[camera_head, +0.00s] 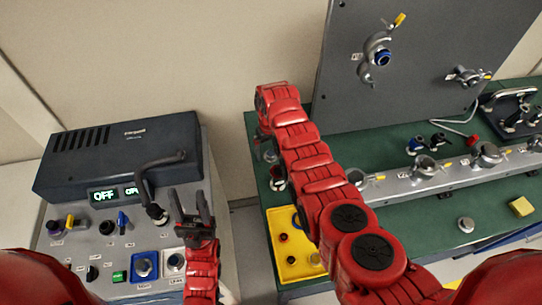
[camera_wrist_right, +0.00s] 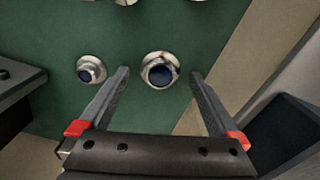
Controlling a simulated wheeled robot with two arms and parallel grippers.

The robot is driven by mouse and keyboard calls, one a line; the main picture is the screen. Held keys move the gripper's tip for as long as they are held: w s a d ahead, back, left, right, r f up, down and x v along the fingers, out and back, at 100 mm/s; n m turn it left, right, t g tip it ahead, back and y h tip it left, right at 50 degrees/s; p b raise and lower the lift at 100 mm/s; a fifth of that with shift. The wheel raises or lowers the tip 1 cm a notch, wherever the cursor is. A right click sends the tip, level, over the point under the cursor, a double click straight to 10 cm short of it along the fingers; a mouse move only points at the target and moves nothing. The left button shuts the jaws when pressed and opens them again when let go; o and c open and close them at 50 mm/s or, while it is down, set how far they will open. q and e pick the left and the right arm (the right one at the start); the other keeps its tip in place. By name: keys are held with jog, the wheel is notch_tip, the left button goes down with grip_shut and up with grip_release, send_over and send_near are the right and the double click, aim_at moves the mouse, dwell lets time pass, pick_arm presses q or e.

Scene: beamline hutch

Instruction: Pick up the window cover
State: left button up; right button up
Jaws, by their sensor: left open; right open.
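I cannot tell for sure which thing is the window cover. In the right wrist view, a round metal piece with a dark blue centre (camera_wrist_right: 161,72) sits over the green table, between the fingertips of my right gripper (camera_wrist_right: 160,78). The gripper is open and empty. A similar, smaller-looking round piece (camera_wrist_right: 90,69) is left of it, outside the fingers. In the head view my right arm reaches to the left end of the green table, and its wrist hides much of that spot. My left gripper (camera_head: 190,206) is open and empty above the control panel.
The dark box with OFF displays (camera_head: 120,155) and the knobbed panel (camera_head: 65,275) stand at left. On the green table (camera_head: 420,215) are a yellow plate (camera_head: 283,268), a rail with clamps (camera_head: 430,178), a small silver disc (camera_head: 466,225) and an upright grey panel (camera_head: 420,100).

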aim_at(270, 152)
jog(key=c, duration=1.5)
jog(key=shift+r+p, duration=0.35)
jog(key=shift+r, duration=0.2)
jog(key=shift+r+p, duration=1.25)
jog(key=shift+r, duration=3.25)
